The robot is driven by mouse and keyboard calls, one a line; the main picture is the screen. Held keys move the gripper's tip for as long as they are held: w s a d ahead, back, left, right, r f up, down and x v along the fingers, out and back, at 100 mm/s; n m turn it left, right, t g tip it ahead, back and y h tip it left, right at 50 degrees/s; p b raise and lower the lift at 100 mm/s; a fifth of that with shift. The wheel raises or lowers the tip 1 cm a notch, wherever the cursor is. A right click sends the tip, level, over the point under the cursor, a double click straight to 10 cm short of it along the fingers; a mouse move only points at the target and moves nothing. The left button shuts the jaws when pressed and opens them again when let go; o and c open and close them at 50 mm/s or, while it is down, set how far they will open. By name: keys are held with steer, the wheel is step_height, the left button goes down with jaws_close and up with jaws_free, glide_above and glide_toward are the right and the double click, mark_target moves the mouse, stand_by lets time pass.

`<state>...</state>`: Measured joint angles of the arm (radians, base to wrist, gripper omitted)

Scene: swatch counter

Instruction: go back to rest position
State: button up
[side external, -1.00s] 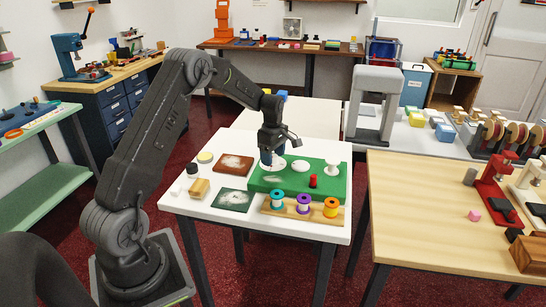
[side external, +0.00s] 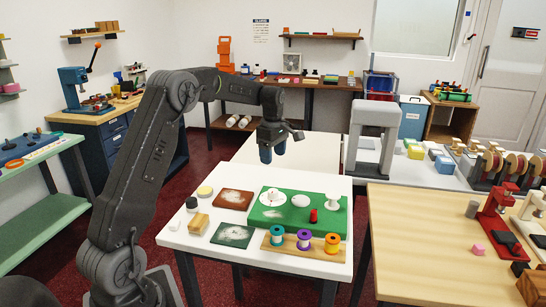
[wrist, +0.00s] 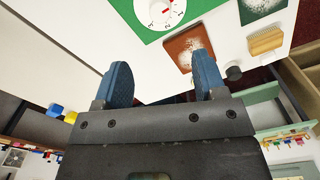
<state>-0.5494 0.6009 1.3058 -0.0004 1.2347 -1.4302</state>
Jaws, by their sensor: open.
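My gripper (side external: 272,152) hangs in the air above the far edge of the white table (side external: 180,240), clear of everything on it. Its blue fingers are apart with nothing between them, as the wrist view (wrist: 160,85) shows. Below and in front of it lies a green board (side external: 305,218) with a white dial (side external: 272,197), a white disc, a red peg (side external: 313,216) and a white spool. The dial with its red pointer also shows in the wrist view (wrist: 160,12).
A wooden rack (side external: 290,247) holds teal, purple and orange spools at the table's front. A grey arch (side external: 373,140) stands behind right. Air around my gripper is free.

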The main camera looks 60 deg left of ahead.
steer(key=s+d+r+m+t, duration=0.1)
steer(key=s+d+r+m, duration=0.4)
steer(key=d, duration=0.3)
steer(key=s+d+r+m+t, duration=0.1)
steer(key=s+d+r+m, duration=0.35)
steer(key=d, duration=0.45)
steer(key=s+d+f+m+t, duration=0.1)
steer(key=s+d+m, duration=0.4)
steer(key=s, duration=0.3)
steer(key=s+d+f+m+t, duration=0.1)
steer(key=s+d+m+t, duration=0.1)
steer(key=s+d+m, duration=0.3)
steer(key=s+m, duration=0.3)
steer(key=shift+s+d+t, duration=0.3)
steer(key=shift+d, duration=0.05)
